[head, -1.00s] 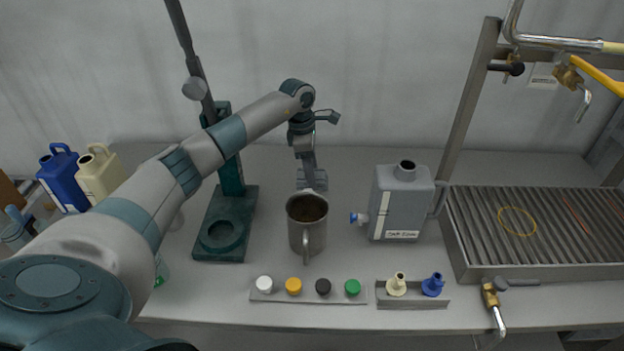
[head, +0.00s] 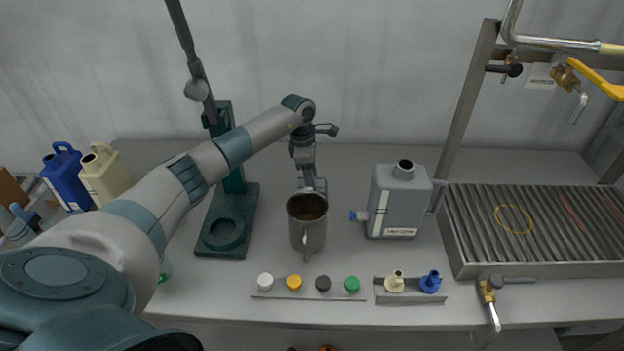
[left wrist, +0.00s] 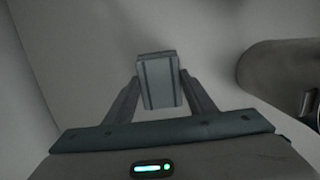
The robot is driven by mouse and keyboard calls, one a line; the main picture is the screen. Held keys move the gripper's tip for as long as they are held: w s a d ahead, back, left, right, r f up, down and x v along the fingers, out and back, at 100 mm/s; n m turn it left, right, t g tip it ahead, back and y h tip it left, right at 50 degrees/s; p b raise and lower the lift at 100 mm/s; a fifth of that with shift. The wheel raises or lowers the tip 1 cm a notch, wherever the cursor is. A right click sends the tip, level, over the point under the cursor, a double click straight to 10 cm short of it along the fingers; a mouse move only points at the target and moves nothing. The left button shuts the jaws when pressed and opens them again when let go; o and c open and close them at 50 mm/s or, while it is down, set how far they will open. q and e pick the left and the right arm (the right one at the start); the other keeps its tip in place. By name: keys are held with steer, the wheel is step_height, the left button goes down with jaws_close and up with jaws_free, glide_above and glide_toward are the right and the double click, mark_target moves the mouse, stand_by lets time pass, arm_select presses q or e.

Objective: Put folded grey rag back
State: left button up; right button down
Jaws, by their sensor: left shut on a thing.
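The folded grey rag (left wrist: 160,80) shows in the left wrist view as a small grey block with darker bands, between the two fingers. My left gripper (left wrist: 158,92) is shut on it. In the head view my left gripper (head: 313,186) points down just behind the steel mug (head: 307,232), which hides part of the fingertips and the rag. I cannot tell whether the rag touches the bench. My right gripper is not in view.
A green stand (head: 225,232) is left of the mug. A grey jug (head: 399,202) stands to the right, near a ribbed drain tray (head: 540,228). A row of caps (head: 308,296) and a funnel holder (head: 411,298) lie in front. The bench behind the mug is clear.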

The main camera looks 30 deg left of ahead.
arm_select(q)
steer(key=o, duration=1)
steer(key=shift+f, duration=0.1)
steer(key=shift+r, duration=0.35)
steer(key=r, duration=0.1)
steer(key=r+b, duration=0.1)
steer(key=r, duration=0.1)
steer(key=r+b, duration=0.1)
steer(key=r, duration=0.1)
steer(key=shift+s+a+r, duration=0.15)
steer(key=shift+a+r, duration=0.05)
steer(key=shift+a, duration=0.2)
steer(key=shift+s+r+b, duration=0.15)
steer(key=shift+r+b, duration=0.2)
steer(key=shift+r, duration=0.45)
steer(key=shift+a, duration=0.1)
